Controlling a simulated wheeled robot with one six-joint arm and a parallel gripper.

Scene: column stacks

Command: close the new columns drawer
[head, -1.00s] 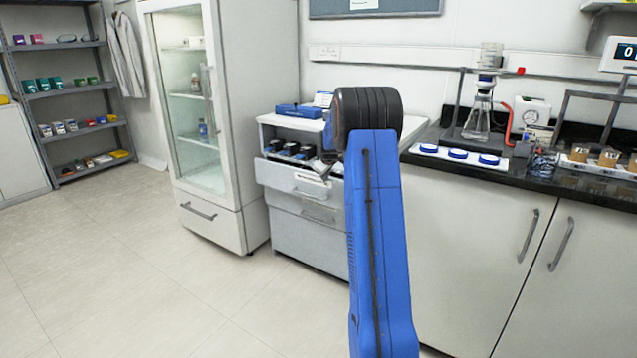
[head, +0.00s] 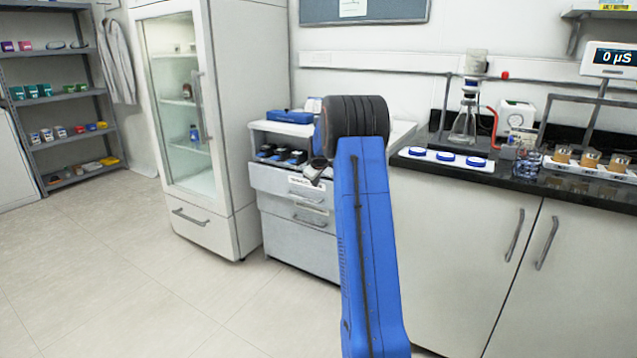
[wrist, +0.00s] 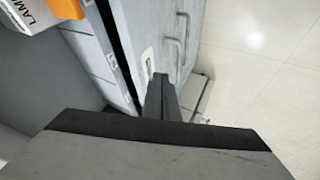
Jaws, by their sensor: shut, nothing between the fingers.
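The new columns drawer is the top drawer of the grey-white cabinet. Its front (head: 275,181) stands out from the cabinet, so the drawer is partly open. Several black boxes (head: 280,154) show inside it. My gripper (head: 317,170) is shut and empty at the upper edge of the drawer front, partly hidden by my blue arm in the head view. In the wrist view my gripper (wrist: 158,85) has its fingertips at the drawer front (wrist: 150,30), close to a small white label and beside a handle. I cannot tell for certain whether they touch.
A lower drawer (head: 300,216) looks shut. A glass-door fridge (head: 188,110) stands left of the cabinet, and a black-topped counter (head: 520,183) stands at its right. A blue box (head: 290,116) lies on the cabinet top. The floor in front is clear.

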